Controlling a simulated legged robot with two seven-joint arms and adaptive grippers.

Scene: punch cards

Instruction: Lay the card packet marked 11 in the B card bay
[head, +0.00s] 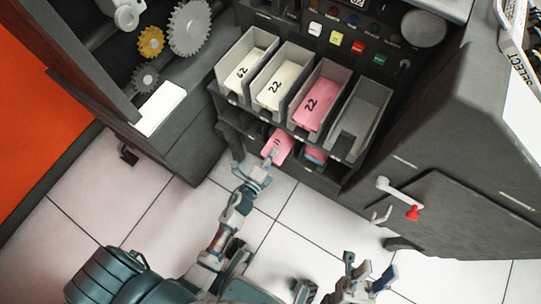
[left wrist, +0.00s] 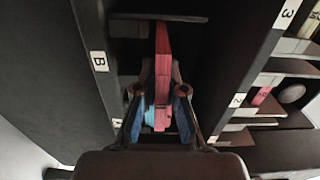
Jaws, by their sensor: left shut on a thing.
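A pink card packet (head: 278,146), its mark too small to read surely, is gripped at its near end by my left gripper (head: 265,166). It reaches under the upper row of bays into the lower shelf. In the left wrist view the packet (left wrist: 163,50) is seen edge-on between the two fingers of my left gripper (left wrist: 162,95). A white B label (left wrist: 99,61) is on the dark post left of it, and the packet's far end is inside the dark opening. My right gripper (head: 366,272) is open and empty, low over the floor.
Upper bays hold cream packets marked 62 (head: 241,73) and 22 (head: 274,87) and a pink packet marked 22 (head: 313,103); the rightmost bay (head: 362,115) is empty. A pink and blue packet (head: 315,154) is in the lower shelf.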

